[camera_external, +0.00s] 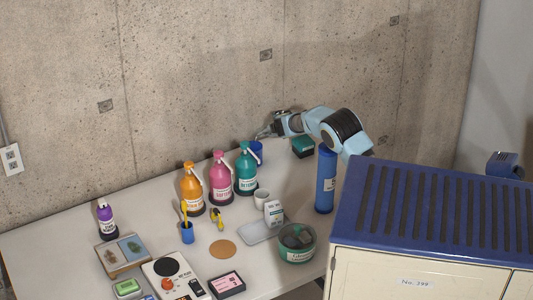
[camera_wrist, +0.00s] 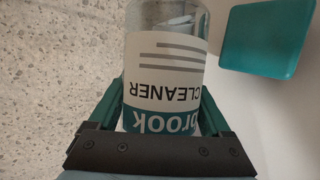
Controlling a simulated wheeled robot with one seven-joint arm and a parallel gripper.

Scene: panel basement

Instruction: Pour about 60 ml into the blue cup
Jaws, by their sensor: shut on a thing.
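My gripper (camera_wrist: 165,112) is shut on a bottle (camera_wrist: 165,62) with clear upper walls and a white and teal label reading "brook CLEANER". The label is upside down in the wrist view. In the external view my gripper (camera_external: 274,131) is at the back by the wall, behind the teal pump bottle. The held bottle is too small there to judge its tilt. A plain blue cup (camera_external: 257,151) stands just below my gripper, partly hidden by the teal bottle. Its inside and any liquid cannot be seen. Another blue cup (camera_external: 187,236), holding a yellow item, stands nearer the front.
Orange (camera_external: 191,190), pink (camera_external: 220,182) and teal (camera_external: 246,174) pump bottles stand in front of the blue cup. A teal box (camera_external: 303,147) lies right of it, also in the wrist view (camera_wrist: 262,40). A tall blue cylinder (camera_external: 325,182) stands by the blue-topped cabinet (camera_external: 430,215).

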